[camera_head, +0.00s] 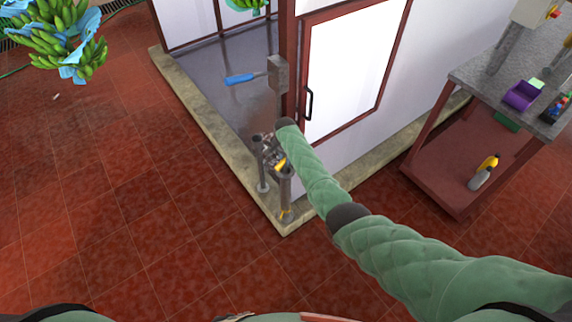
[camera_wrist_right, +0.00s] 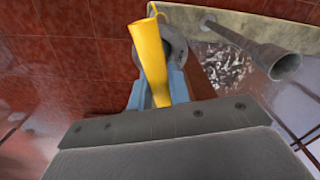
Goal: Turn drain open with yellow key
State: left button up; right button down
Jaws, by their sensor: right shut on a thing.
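The yellow key (camera_head: 281,165) is at my right gripper (camera_head: 273,152), above the corner of the raised floor. In the right wrist view the yellow key (camera_wrist_right: 150,62) stands up between the fingers of the right gripper (camera_wrist_right: 158,92), which is shut on it. A round grey metal part (camera_wrist_right: 173,42) is behind the key's upper part. I cannot tell whether the key touches it. A grey post (camera_head: 285,192) with some yellow at its foot stands below the gripper at the curb corner. The drain itself I cannot make out. My left gripper is out of view.
A grey pipe (camera_wrist_right: 265,55) stands beside the gripper. A stone curb (camera_head: 215,127) edges the wet grey floor, where a blue-handled tool (camera_head: 243,78) shows by a grey box. A white door (camera_head: 345,65) and a workbench (camera_head: 470,75) are to the right.

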jog(key=shift+a+r+m+p, duration=0.1)
jog(key=shift+m+p, duration=0.25)
jog(key=shift+m, duration=2.05)
jog(key=shift+m, duration=0.9)
jog(key=c, duration=0.8)
grip_release()
jog(key=shift+c, duration=0.2)
